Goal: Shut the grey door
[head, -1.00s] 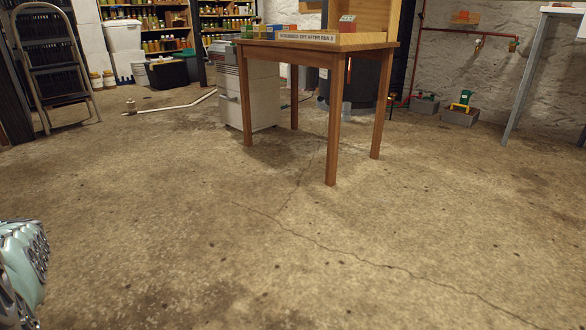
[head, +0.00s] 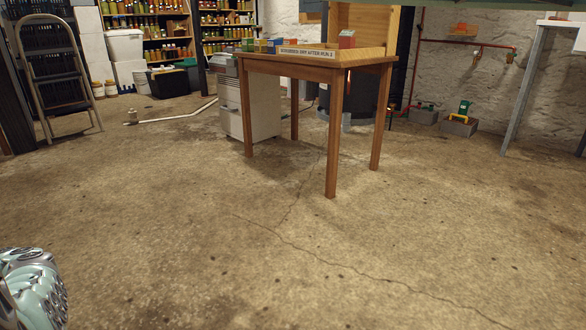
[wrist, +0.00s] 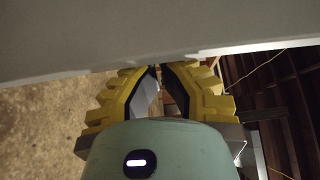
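In the wrist view a wide plain grey panel (wrist: 120,38) fills the top of the picture. It may be the grey door, but no hinge or handle shows. My gripper (wrist: 157,72) has two yellow ribbed fingers just below the panel's lower edge in the picture. Their tips come together with nothing seen held, and whether they touch the panel cannot be told. In the head view I cannot pick out the grey door, and my gripper does not show.
A wooden table (head: 360,67) with a labelled front edge stands ahead, a pale cabinet (head: 263,110) behind its left leg. A stepladder (head: 52,75) is at the left. A white pipe (head: 175,117) lies on the floor. The cracked floor (head: 200,220) in front is clear.

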